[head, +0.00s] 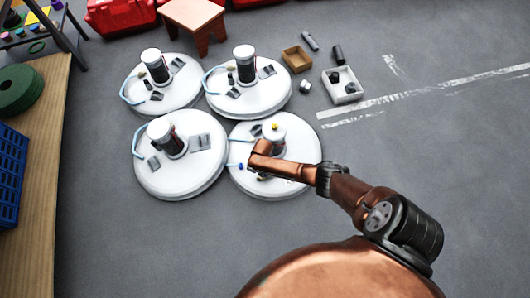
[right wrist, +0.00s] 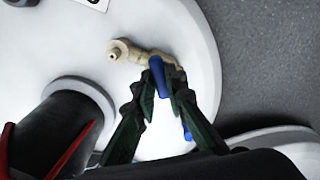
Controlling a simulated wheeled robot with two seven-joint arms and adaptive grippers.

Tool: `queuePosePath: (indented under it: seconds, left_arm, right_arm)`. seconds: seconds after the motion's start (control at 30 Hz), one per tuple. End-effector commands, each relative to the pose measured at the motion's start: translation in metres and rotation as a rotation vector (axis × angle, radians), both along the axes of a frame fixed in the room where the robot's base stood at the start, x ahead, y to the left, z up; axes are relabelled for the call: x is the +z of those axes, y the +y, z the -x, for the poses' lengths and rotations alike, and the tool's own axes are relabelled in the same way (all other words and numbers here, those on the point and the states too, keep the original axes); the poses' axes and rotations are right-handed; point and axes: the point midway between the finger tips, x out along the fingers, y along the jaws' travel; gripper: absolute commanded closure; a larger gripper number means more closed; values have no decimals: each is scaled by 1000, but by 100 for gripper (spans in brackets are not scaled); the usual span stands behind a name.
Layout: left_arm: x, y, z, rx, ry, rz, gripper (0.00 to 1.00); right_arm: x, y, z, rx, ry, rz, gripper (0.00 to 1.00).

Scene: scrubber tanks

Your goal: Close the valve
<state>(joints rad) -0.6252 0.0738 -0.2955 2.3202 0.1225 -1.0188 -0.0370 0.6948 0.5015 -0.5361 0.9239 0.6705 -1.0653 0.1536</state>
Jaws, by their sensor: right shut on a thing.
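The valve (right wrist: 125,50) is a beige fitting with a blue handle (right wrist: 157,76), on top of a white round tank seen in the right wrist view. My right gripper (right wrist: 165,84) has its dark green fingers closed around the blue handle. More blue shows lower down, beside the right finger. In the head view my right arm reaches over the front right tank (head: 305,150), and its wrist covers much of the tank top. A small blue part (head: 240,166) shows at this tank's left side. My left gripper is in neither view.
Several similar white tanks stand close together, including the front left tank (head: 205,180). A dark cylinder (right wrist: 62,130) rises close to my right gripper. A white box (head: 342,87) and a wooden box (head: 297,59) lie behind. A wooden bench (head: 45,170) is at left. Floor on the right is clear.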

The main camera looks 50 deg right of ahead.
Motion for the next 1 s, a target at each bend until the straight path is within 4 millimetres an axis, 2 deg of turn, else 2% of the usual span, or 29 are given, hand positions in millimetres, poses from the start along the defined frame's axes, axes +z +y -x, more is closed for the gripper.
queuePosePath:
  seconds: [0.2,0.5,0.7,1.0]
  left_arm:
    - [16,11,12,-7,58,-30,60]
    - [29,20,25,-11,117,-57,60]
    - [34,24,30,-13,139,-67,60]
    - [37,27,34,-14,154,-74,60]
  right_arm:
    - [2,1,-1,-206,-1,-1,100]
    - [1,1,-1,-462,-1,-1,100]
    - [1,0,0,-585,0,0,100]
    - [0,1,-1,-678,-1,-1,100]
